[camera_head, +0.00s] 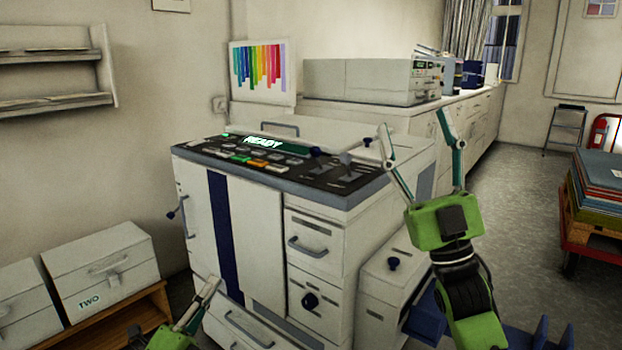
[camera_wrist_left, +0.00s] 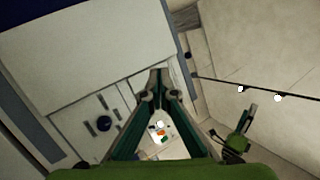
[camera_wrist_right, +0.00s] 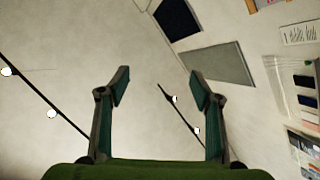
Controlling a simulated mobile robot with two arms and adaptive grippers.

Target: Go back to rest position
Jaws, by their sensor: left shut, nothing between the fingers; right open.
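My right gripper (camera_head: 420,145) is raised in front of the right side of the large white machine (camera_head: 250,230), with its fingers spread upward. In the right wrist view my right gripper (camera_wrist_right: 160,85) is open and empty, with wall and ceiling behind it. My left gripper (camera_head: 212,288) is low at the bottom of the head view, in front of the machine's lower front. In the left wrist view my left gripper (camera_wrist_left: 158,75) has its fingertips together with nothing between them. Most of the left arm is outside the head view.
White boxes (camera_head: 100,265), one marked TWO, sit on a wooden shelf (camera_head: 125,320) at lower left. A counter (camera_head: 470,125) runs along the back. A red cart (camera_head: 590,232) with stacked sheets stands at right. The floor (camera_head: 520,220) between machine and cart is clear.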

